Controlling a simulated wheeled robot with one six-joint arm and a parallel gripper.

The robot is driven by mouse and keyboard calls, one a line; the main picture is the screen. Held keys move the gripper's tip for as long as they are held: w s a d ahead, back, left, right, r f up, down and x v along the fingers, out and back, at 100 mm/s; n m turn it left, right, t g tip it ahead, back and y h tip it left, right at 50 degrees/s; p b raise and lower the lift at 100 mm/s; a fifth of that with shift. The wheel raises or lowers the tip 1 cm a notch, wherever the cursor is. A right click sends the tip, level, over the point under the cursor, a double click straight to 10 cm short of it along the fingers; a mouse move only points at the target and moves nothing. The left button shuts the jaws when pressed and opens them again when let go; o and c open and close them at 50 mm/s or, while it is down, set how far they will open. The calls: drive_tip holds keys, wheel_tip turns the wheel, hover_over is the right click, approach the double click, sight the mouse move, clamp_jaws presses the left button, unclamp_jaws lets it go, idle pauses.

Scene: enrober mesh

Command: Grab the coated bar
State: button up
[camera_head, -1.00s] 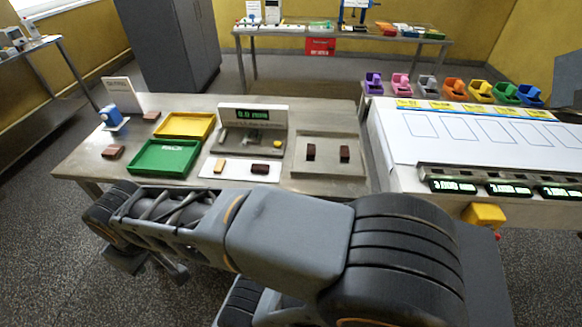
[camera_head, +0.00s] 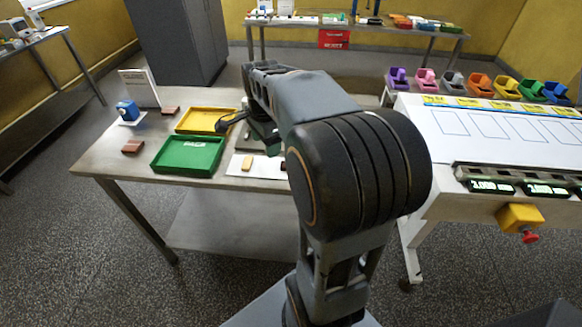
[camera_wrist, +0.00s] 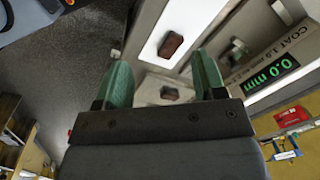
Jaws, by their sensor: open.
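In the wrist view a dark brown coated bar (camera_wrist: 172,45) lies on a white mat, ahead of my gripper (camera_wrist: 163,65). Another dark brown bar (camera_wrist: 169,93) lies on the metal tray, seen between the green fingers. The fingers are spread apart with nothing held between them. In the head view my gripper (camera_head: 263,132) is over the table, partly hidden by my arm. A tan bar (camera_head: 247,163) lies on the white mat (camera_head: 236,171). Only a dark sliver of the mat's brown bar shows beside my arm; the metal tray is hidden there.
A green tray (camera_head: 188,156) and a yellow tray (camera_head: 206,121) stand on the steel table's left half, near brown bars (camera_head: 132,147) and a small blue device (camera_head: 127,110). A gauge display (camera_wrist: 273,73) reads 0.0 mm. A white machine (camera_head: 480,140) stands to the right.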

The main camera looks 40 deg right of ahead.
drive_tip(key=w+d+f+m+g, duration=0.1)
drive_tip(key=w+d+m, duration=0.1)
drive_tip(key=d+m, duration=0.5)
drive_tip(key=shift+m, duration=0.5)
drive_tip(key=f, duration=0.7)
drive_tip(key=shift+w+d+f, duration=0.1)
drive_tip(key=shift+w+f, duration=0.15)
drive_tip(key=shift+f, duration=0.05)
drive_tip(key=shift+w+d+f, duration=0.1)
drive_tip(key=shift+w+f, duration=0.05)
drive_tip(key=shift+f, duration=2.9)
drive_tip(key=c, duration=0.8)
drive_tip(key=shift+r, duration=0.1)
